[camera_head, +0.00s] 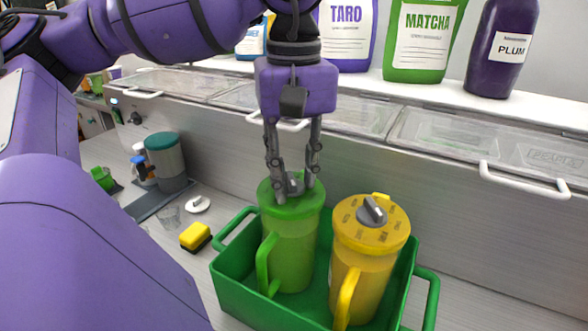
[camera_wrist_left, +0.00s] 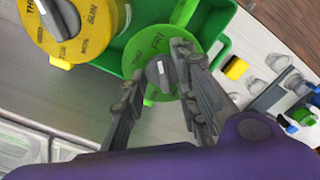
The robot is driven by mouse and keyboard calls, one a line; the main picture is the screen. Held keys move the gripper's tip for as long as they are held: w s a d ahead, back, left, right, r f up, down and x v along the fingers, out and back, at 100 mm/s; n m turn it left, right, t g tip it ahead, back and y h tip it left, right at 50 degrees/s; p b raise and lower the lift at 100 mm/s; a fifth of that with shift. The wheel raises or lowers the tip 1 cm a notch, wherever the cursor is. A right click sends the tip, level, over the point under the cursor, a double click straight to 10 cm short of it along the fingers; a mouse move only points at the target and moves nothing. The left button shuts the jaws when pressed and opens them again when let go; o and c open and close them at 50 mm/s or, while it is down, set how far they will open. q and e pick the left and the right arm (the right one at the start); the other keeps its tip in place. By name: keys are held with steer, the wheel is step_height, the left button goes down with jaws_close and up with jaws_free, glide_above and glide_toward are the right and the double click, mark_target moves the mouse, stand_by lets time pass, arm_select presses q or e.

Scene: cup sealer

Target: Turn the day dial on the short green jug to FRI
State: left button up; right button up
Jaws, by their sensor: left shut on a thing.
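The short green jug (camera_head: 290,245) stands upright in a green crate (camera_head: 243,293), its handle facing front left. Its green lid (camera_wrist_left: 148,47) carries a grey day dial (camera_head: 295,183) with a white mark. In the left wrist view the lettering FRI shows on the lid above the dial (camera_wrist_left: 158,73), and the white mark lies on the dial's side toward that lettering; exact alignment is hard to tell. My left gripper (camera_head: 295,192) points down over the lid, shut on the dial, with a finger on each side. My right gripper is not in view.
A yellow jug (camera_head: 362,270) with its own grey dial (camera_head: 372,211) stands close to the right in the crate. A yellow-black sponge (camera_head: 195,236) and a small white lid (camera_head: 198,204) lie left of the crate. A counter with a white handle (camera_head: 525,180) rises behind.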

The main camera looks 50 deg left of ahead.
mark_target(294, 178)
arm_select(q)
steer(key=o, duration=1)
step_height(294, 178, up, 12)
stand_by(0.7)
